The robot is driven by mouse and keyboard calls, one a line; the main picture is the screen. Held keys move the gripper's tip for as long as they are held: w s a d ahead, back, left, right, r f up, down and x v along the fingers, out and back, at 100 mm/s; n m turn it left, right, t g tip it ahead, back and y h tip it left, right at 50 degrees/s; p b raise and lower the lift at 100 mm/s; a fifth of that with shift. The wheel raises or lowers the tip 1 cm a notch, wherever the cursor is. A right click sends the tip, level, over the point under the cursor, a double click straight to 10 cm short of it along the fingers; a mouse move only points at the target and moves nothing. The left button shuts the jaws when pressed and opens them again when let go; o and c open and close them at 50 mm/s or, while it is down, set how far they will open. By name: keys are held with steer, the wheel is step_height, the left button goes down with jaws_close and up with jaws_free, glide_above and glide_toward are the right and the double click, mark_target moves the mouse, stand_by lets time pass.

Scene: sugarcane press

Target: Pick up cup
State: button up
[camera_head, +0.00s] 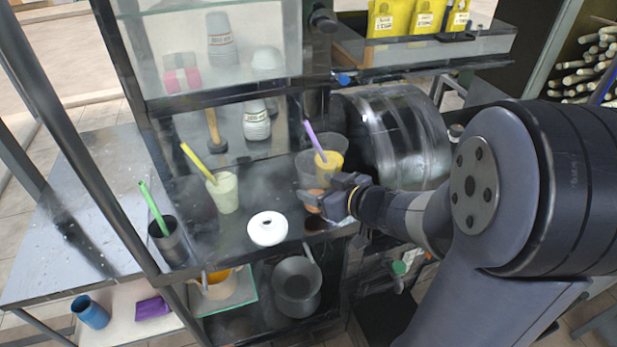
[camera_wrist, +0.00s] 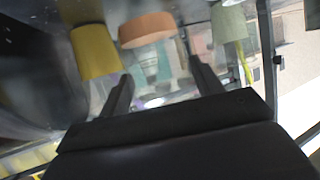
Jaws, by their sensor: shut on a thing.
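My gripper (camera_head: 335,192) is at the front edge of the stall counter, its fingers around a clear cup (camera_head: 310,172) with a little orange-brown content at the bottom. The wrist view shows this cup (camera_wrist: 147,30) between the fingers (camera_wrist: 160,85), appearing upside down. My gripper is shut on it; the fingers hide part of its side. I cannot tell whether the cup touches the counter. A cup of yellow drink with a purple straw (camera_head: 331,162) is just behind it, also in the wrist view (camera_wrist: 95,52). A pale green cup with a yellow straw (camera_head: 223,192) stands to the left, also in the wrist view (camera_wrist: 230,22).
A dark cup with a green straw (camera_head: 170,243) stands at the counter's left end. A metal drum (camera_head: 393,138) is close on the right. Pots (camera_head: 297,285) are on the lower shelf.

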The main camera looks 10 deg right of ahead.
steer(key=s+d, duration=0.4)
steer(key=s, duration=0.2)
stand_by(0.3)
stand_by(0.3)
stand_by(0.5)
